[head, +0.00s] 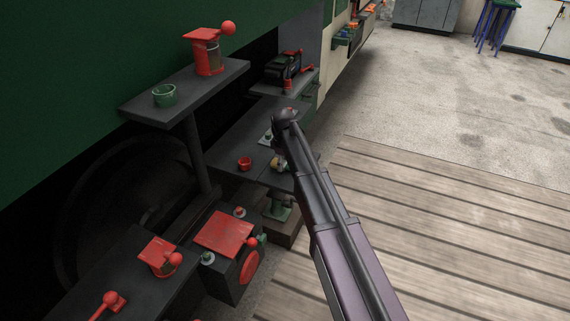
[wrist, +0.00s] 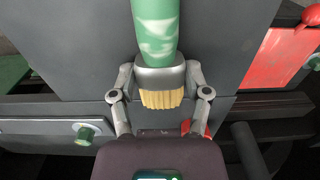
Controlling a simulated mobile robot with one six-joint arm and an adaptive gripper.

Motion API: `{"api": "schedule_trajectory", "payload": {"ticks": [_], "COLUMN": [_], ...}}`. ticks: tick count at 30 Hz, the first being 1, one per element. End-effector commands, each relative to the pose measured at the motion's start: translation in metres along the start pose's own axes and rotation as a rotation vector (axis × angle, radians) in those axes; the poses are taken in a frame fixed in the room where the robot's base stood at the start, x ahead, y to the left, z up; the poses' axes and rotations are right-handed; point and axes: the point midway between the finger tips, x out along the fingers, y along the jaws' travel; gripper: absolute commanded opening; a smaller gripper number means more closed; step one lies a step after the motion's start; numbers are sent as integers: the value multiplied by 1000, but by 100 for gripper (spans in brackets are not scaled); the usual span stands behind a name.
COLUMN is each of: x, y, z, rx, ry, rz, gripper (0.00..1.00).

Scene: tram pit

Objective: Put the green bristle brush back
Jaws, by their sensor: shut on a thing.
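The green bristle brush (wrist: 155,30) has a mottled green handle, a grey metal collar and pale yellow bristles. In the wrist view it is at top centre, handle toward the top edge and bristles toward my wrist. My gripper (wrist: 160,78) is shut on its collar, a finger on each side. In the head view my arm hides most of the gripper, and only a small yellowish patch shows beside it, over the middle shelf.
A red block with a ball knob (head: 208,52) stands behind the green cup. A dark toolbox-like thing (head: 283,67) is farther back. Red-topped boxes with knobs (head: 224,233) stand lower down. A post holds up the upper shelf. Wooden boards (head: 450,220) on the right are clear.

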Motion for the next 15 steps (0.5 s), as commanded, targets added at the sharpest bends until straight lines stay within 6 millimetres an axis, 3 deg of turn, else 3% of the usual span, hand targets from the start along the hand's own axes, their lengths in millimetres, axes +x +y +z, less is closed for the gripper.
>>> {"api": "schedule_trajectory", "payload": {"ticks": [1, 4, 15], "x": [1, 1, 1], "y": [0, 0, 0], "z": [0, 0, 0], "rx": [0, 0, -1], "ry": [0, 0, 0], "rz": [0, 0, 0], "gripper": [68, 96, 96]}}
